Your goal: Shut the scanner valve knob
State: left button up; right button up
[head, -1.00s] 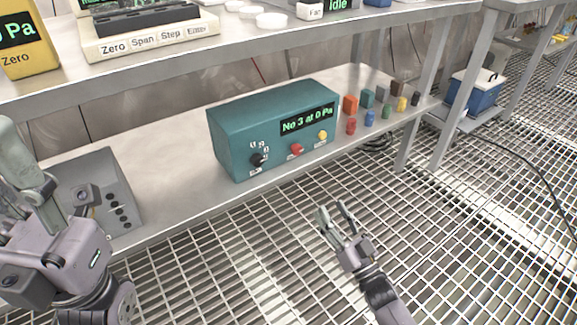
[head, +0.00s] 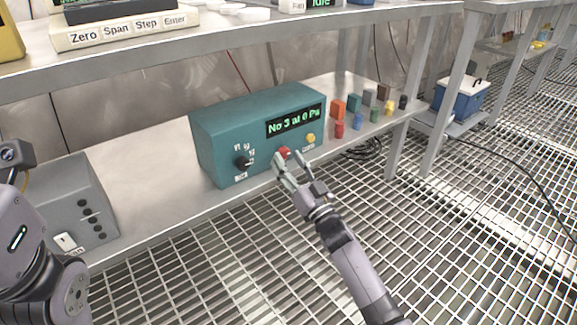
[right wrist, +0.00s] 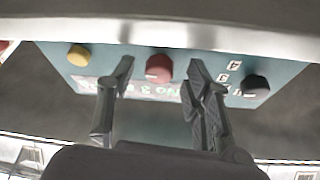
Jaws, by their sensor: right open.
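The teal scanner box (head: 215,130) stands on the lower shelf, and its display reads "No 3 at 0 Pa". Its front has a black pointer knob (head: 243,163), a red knob (head: 284,152) and a yellow knob (head: 311,138). The labels are too small to read, so I cannot tell which is the valve knob. My right gripper (head: 289,161) is open in front of the red knob. In the right wrist view the red knob (right wrist: 159,68) shows between the fingertips, with no clear contact. My left arm is at the left edge; its gripper is out of view.
A grey box (head: 70,205) stands on the lower shelf (head: 160,140) to the left. Several small coloured blocks stand right of the scanner. The upper shelf edge (head: 200,62) runs above it. The grating floor in front is clear.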

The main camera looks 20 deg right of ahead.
jog(key=shift+w+r, duration=0.15)
jog(key=shift+w, duration=0.2)
jog(key=shift+c, duration=0.2)
grip_shut()
